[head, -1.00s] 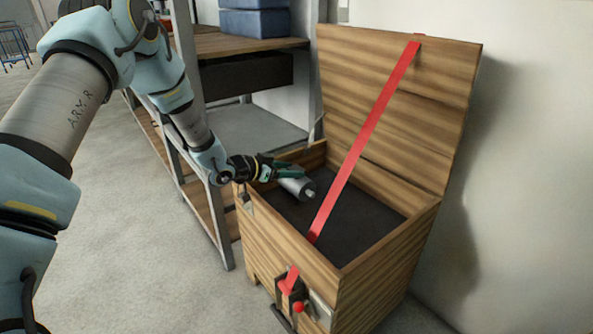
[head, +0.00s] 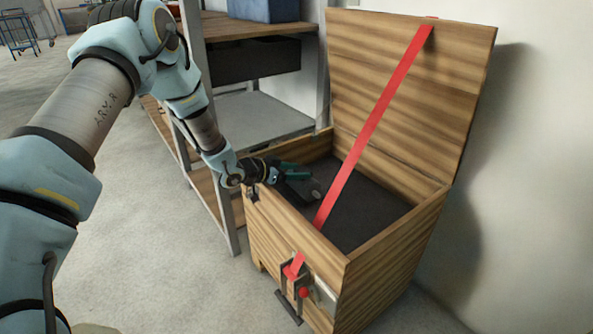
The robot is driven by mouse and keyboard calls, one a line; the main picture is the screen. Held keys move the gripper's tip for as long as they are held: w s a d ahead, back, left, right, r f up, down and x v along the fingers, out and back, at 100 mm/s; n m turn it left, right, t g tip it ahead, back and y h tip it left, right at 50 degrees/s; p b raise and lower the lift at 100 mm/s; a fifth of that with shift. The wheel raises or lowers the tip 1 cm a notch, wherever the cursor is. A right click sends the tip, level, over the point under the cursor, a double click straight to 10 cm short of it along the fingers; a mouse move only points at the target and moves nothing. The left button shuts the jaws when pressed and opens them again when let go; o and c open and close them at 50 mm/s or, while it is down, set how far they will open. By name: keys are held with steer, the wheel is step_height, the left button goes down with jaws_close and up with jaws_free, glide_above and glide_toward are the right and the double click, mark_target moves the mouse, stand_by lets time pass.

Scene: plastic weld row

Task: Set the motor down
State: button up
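The motor (head: 302,189) is a grey cylinder, now dark in the shade, inside the wooden crate (head: 395,245) near its left wall. My gripper (head: 297,176) reaches over the crate's left edge from the left, its teal fingers at the motor. The gripper appears shut on the motor, though the near finger and the contact are hard to make out. Whether the motor's underside touches the dark crate floor (head: 365,215) cannot be seen.
The crate's lid (head: 410,90) stands open at the back. A red strap (head: 370,130) runs slanting from the lid to a latch (head: 297,280) on the front, crossing the opening just right of the motor. A metal shelf rack (head: 260,117) stands close behind and left. The crate's right side is empty.

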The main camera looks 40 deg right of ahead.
steer(key=o, duration=0.4)
steer(key=shift+r, duration=0.1)
